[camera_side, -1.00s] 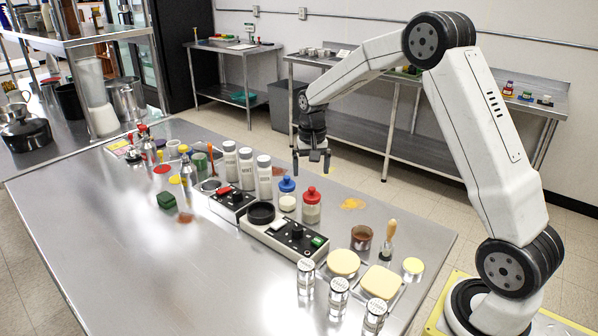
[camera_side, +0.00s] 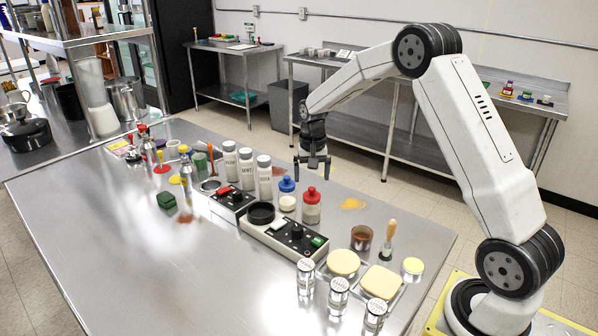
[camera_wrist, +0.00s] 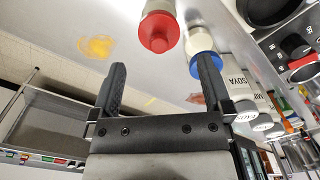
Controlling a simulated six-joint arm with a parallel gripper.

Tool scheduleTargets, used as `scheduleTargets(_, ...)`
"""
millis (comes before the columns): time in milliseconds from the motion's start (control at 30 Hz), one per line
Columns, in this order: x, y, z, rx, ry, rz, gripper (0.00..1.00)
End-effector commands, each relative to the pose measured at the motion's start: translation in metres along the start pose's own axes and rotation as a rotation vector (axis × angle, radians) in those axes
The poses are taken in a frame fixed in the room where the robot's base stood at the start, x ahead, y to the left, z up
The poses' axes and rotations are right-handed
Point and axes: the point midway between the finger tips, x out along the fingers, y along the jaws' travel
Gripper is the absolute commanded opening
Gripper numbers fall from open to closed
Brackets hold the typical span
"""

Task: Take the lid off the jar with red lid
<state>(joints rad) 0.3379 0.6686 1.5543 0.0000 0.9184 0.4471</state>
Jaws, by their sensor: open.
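The jar with the red lid (camera_side: 311,211) stands upright on the steel table, its red lid (camera_side: 312,194) on top. Next to it, to the left, stands a similar jar with a blue lid (camera_side: 287,192). My gripper (camera_side: 312,172) is above and behind both jars, pointing down, open and empty. In the wrist view the red lid (camera_wrist: 159,30) shows at the top, ahead of my gripper's (camera_wrist: 160,85) spread fingers. The blue lid (camera_wrist: 204,62) is near the right fingertip in that view; I cannot tell the distance. Nothing is between the fingers.
White labelled shakers (camera_side: 264,178) stand left of the jars. A control box with knobs (camera_side: 283,234) is in front. A brown pot (camera_side: 361,238) and a wooden-handled brush (camera_side: 388,240) stand to the right. An orange powder patch (camera_side: 353,204) lies on clear table behind.

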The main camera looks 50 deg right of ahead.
Motion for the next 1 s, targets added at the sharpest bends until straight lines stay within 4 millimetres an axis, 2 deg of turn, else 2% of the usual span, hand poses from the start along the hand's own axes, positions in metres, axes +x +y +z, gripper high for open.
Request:
scheduleTargets(500, 0.049, 0.001, 0.000, 0.000, -0.001, 0.000, 1.00)
scheduleTargets(1000, 0.050, 0.001, 0.000, 0.000, 0.001, -0.001, 1.00)
